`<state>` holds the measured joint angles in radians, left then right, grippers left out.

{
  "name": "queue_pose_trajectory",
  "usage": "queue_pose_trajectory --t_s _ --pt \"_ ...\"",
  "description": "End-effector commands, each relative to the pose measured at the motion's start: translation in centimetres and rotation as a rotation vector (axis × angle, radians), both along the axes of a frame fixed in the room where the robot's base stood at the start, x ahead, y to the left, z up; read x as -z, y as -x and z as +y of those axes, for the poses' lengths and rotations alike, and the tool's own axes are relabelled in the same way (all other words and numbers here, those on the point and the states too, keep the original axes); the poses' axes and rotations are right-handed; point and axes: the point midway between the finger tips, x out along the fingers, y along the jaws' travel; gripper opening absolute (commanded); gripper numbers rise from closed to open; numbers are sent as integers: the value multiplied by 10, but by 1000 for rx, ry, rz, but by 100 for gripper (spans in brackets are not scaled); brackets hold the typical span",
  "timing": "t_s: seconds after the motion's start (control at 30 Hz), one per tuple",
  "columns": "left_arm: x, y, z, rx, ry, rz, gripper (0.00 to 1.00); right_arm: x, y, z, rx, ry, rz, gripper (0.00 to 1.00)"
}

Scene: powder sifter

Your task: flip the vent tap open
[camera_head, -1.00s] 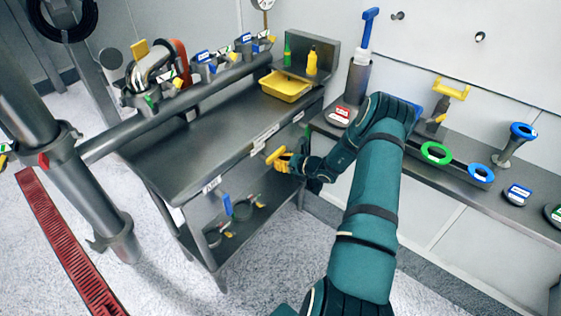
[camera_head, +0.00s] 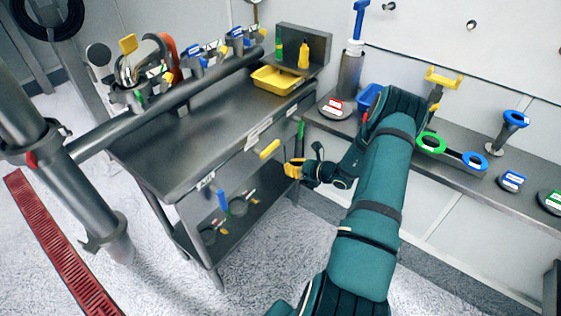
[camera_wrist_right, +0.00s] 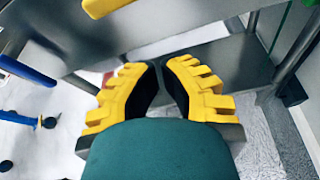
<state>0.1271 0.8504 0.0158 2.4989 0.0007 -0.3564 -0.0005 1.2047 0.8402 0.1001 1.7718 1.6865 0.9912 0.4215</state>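A yellow lever (camera_head: 269,149) sticks out below the front edge of the steel bench top. It may be the vent tap, but I read no label naming it. Part of a yellow piece (camera_wrist_right: 105,5) also shows at the top of the right wrist view. My right gripper (camera_head: 293,167) has yellow ribbed fingers and is just below and right of the lever, apart from it. In the right wrist view my right gripper (camera_wrist_right: 162,75) has its fingertips close together, with nothing seen between them; whether they touch is unclear. My left gripper is not in view.
The steel bench (camera_head: 180,150) carries a yellow tray (camera_head: 277,81) and several clamp fittings. A blue handle (camera_head: 223,202) hangs above its lower shelf. A wall shelf at right holds a green ring (camera_head: 430,143) and blue rings. A pipe crosses the left side.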

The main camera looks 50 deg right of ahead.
Motion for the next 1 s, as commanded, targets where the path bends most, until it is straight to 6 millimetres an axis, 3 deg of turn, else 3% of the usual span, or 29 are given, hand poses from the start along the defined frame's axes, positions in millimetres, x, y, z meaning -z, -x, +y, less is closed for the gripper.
queue_pose_trajectory --t_s 0.27,0.87,1.0 --pt "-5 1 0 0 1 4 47 -8 23 -1 -1 -1 1 0" --pt "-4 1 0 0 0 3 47 -7 24 -1 -1 0 1 0" --pt "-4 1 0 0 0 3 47 -4 19 11 -39 4 18 0"
